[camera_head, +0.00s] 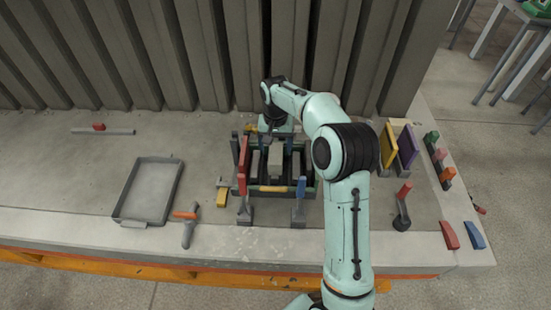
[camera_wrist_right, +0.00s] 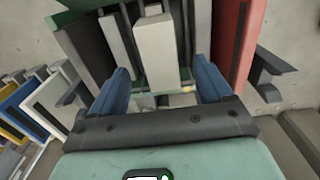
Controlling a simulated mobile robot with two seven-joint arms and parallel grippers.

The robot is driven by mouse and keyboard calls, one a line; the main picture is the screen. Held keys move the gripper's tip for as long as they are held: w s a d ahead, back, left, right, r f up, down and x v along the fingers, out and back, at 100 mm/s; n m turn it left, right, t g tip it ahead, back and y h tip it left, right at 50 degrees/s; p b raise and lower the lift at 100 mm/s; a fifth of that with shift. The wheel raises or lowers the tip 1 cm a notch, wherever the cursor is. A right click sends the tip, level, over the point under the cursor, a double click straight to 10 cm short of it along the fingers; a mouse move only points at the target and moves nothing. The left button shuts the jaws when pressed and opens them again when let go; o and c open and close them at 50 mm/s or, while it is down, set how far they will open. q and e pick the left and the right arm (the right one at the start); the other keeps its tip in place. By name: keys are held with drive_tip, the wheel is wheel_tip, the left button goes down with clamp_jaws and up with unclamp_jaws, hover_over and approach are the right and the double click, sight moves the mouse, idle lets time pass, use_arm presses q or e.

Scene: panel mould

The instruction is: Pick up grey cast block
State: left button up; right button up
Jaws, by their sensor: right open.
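The grey cast block (camera_head: 275,160) stands in the middle of the dark panel mould (camera_head: 274,189) in the head view. In the right wrist view a light grey upright block (camera_wrist_right: 156,52) shows between my gripper's blue fingers. My right gripper (camera_wrist_right: 161,72) is open, with one finger on either side of the block; I cannot tell whether they touch it. In the head view my right gripper (camera_head: 277,127) is at the far side of the mould, partly hidden by its own wrist. My left gripper is not in view.
A grey tray (camera_head: 120,213) and an orange-handled tool (camera_head: 187,228) lie left. Yellow (camera_head: 388,146) and purple (camera_head: 407,146) panels stand right. A ribbed wall (camera_head: 200,55) rises behind.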

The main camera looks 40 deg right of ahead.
sight(276, 153)
wheel_tip(276, 153, down, 7)
drive_tip(key=shift+w+d+r, duration=0.1)
drive_tip(key=shift+r, duration=0.05)
idle(0.4)
drive_tip(key=c, duration=1.3)
drive_tip(key=shift+o, duration=0.2)
drive_tip(key=shift+r, duration=0.15)
